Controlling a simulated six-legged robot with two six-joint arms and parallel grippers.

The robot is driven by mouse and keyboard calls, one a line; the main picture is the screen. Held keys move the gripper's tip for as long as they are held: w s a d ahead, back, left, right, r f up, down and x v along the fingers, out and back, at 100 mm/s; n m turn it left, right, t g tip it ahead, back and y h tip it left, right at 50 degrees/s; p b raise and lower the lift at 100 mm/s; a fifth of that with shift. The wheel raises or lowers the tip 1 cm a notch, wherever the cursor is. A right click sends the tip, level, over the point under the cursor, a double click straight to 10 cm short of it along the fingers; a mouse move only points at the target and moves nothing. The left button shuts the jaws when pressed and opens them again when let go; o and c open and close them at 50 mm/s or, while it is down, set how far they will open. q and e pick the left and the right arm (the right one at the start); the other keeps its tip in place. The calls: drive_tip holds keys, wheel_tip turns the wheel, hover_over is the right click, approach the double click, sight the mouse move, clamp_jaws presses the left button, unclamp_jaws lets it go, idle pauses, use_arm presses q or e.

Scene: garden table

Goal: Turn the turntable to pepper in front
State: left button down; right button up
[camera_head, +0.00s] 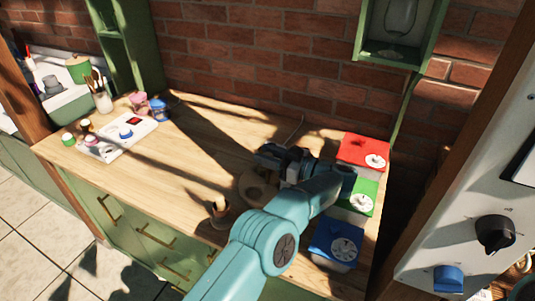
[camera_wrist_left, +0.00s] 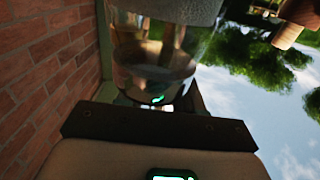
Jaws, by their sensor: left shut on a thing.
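The turntable (camera_head: 252,190) looks like a round, light wooden disc on the wooden counter, partly hidden behind my left arm. My left gripper (camera_head: 272,155) is at its far side, close to it. In the left wrist view a clear glass container (camera_wrist_left: 155,60) with a grey top is right at the gripper, which appears shut on it. The fingertips and their contact are too dark to see well. I cannot make out the pepper. My right gripper is not in view.
Red (camera_head: 362,150), green (camera_head: 362,194) and blue (camera_head: 336,240) lidded boxes stand along the counter's right side. A small wooden cup (camera_head: 219,211) stands near the front edge. A white tray (camera_head: 120,138) and jars are at the left. The middle left is clear.

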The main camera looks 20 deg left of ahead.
use_arm(q)
drive_tip(key=shift+r, duration=0.15)
drive_tip(key=c, duration=0.8)
unclamp_jaws()
drive_tip(key=shift+c, duration=0.2)
drive_tip(key=shift+s, duration=0.1)
drive_tip(key=shift+r, duration=0.35)
wheel_tip(320, 180, up, 8)
drive_tip(key=shift+r, duration=0.25)
wheel_tip(320, 180, up, 11)
drive_tip(key=p, duration=0.7)
